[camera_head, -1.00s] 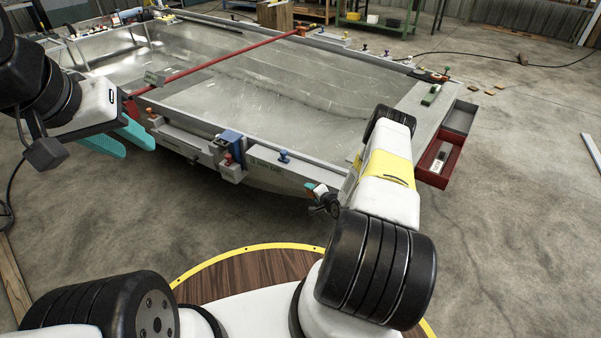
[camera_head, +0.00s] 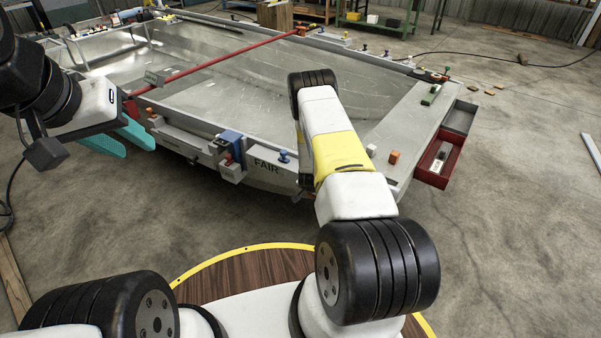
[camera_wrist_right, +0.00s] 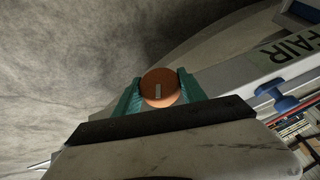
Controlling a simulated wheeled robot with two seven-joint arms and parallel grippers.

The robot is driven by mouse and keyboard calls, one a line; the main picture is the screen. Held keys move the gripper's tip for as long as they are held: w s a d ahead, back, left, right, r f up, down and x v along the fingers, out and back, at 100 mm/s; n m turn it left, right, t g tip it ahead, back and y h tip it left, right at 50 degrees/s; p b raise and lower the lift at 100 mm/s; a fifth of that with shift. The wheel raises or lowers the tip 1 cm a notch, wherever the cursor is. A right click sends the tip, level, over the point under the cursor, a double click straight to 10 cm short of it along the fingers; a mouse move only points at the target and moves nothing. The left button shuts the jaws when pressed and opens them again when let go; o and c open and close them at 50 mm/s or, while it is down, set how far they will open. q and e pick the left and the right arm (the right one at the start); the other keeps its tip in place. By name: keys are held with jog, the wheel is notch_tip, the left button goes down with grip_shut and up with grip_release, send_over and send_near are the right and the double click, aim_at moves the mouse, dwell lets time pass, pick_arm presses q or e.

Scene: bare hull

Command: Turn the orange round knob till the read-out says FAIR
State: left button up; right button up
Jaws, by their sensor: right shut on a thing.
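The orange round knob (camera_wrist_right: 160,88) shows in the right wrist view between the teal fingers of my right gripper (camera_wrist_right: 158,94), which is shut on it. A grey mark shows on the knob's face. In the head view my right arm hides the knob and this gripper. The read-out says FAIR on the hull's front edge in the head view (camera_head: 266,165); FAIR also shows at the right of the right wrist view (camera_wrist_right: 286,48). My left gripper (camera_head: 120,141) has its teal fingers apart and empty, near the hull's left front side.
The grey hull (camera_head: 240,92) fills the middle, with a red bar (camera_head: 225,62) across it. A blue knob (camera_head: 284,155) stands beside the read-out. An orange block (camera_head: 394,157) sits on the right ledge, near a red open tray (camera_head: 436,170).

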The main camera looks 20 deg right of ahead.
dwell(0.4)
jog(key=o, duration=1.3)
jog(key=shift+o, duration=0.2)
jog(key=v, duration=0.7)
jog(key=shift+r, duration=0.35)
jog(key=shift+a, duration=0.15)
